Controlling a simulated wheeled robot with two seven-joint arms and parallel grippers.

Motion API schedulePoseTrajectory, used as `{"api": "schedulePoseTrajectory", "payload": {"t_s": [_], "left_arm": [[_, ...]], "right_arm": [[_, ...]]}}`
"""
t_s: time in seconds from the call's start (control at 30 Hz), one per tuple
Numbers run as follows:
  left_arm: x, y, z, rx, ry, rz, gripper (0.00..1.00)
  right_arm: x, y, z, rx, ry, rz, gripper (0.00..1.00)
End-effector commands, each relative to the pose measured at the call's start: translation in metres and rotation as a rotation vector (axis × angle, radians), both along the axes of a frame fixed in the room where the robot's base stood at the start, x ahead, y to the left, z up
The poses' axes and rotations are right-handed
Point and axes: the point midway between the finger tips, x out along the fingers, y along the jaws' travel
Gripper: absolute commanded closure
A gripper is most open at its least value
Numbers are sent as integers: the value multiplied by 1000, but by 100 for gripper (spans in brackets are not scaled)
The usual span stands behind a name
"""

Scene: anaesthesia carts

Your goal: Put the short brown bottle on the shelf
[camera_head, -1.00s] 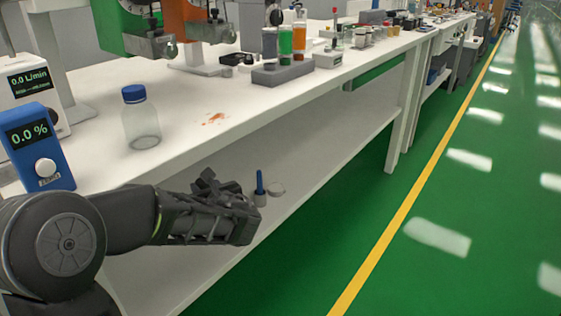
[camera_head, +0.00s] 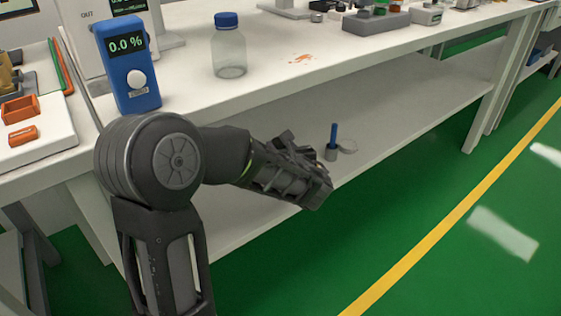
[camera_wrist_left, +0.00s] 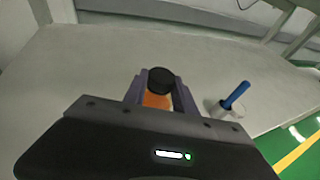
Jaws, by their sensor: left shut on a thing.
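The short brown bottle (camera_wrist_left: 157,98), orange-brown with a black cap, shows upright between the fingers of my left gripper (camera_wrist_left: 158,92) in the left wrist view. The gripper is shut on it. In the head view my left gripper (camera_head: 293,152) is at the front of the low white shelf (camera_head: 420,105), below the tabletop; the bottle is hidden there. The shelf (camera_wrist_left: 70,70) also spreads behind and around the bottle in the wrist view. I cannot tell whether the bottle touches it. My right gripper is not in view.
A blue-capped clear bottle (camera_head: 229,50) and a blue meter (camera_head: 127,65) stand on the tabletop above. The shelf farther right is clear.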

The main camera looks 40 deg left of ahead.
Motion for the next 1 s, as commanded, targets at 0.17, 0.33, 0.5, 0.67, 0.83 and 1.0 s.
{"api": "schedulePoseTrajectory", "payload": {"t_s": [0.17,0.33,0.5,0.67,0.83,1.0], "left_arm": [[-1,0,-32,1,4,1,100],[0,0,-49,1,2,0,100],[0,0,-48,0,0,0,100],[0,0,-50,-1,1,0,100],[0,0,-50,0,1,0,58],[0,0,-50,0,1,0,46]], "right_arm": [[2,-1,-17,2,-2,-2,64],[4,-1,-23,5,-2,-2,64],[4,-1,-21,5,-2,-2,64],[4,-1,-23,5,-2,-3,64],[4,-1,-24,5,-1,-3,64],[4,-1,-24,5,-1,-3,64]]}}
